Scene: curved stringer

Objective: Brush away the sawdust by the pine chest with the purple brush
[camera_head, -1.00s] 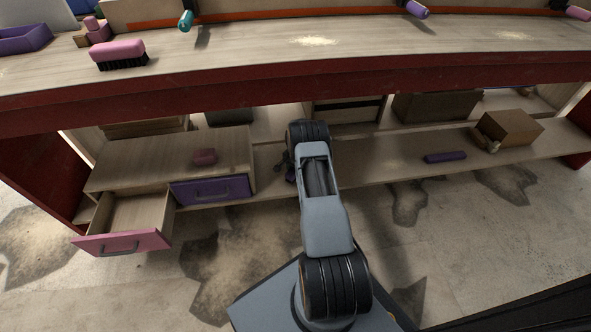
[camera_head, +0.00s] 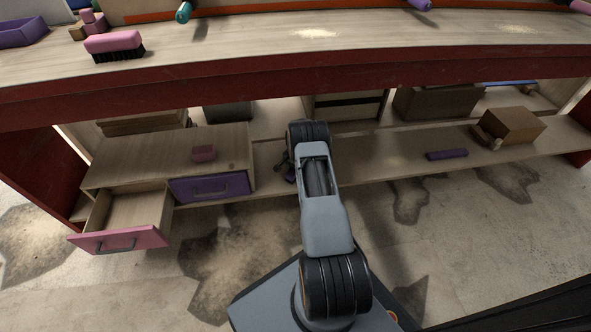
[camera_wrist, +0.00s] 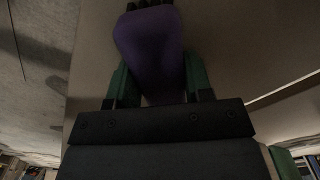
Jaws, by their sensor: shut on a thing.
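My gripper (camera_wrist: 160,82) is shut on the purple brush (camera_wrist: 150,42), whose dark bristles show at the top edge of the wrist view. In the head view my gripper is mostly hidden behind my arm, at the lower shelf; a bit of purple (camera_head: 290,178) shows beside it. A pale wooden drawer chest (camera_head: 125,167), perhaps the pine chest, stands at the left of that shelf, with a pink drawer (camera_head: 120,239) open and a purple drawer (camera_head: 209,186) shut. Pale sawdust lies on the bench top (camera_head: 314,33) and on dark floor patches (camera_head: 235,262).
The red bench edge (camera_head: 300,87) overhangs the lower shelf. A purple block (camera_head: 446,154) and a wooden box (camera_head: 512,125) lie on the shelf at the right. A pink brush (camera_head: 113,42) stands on the bench top. The shelf between my arm and the purple block is clear.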

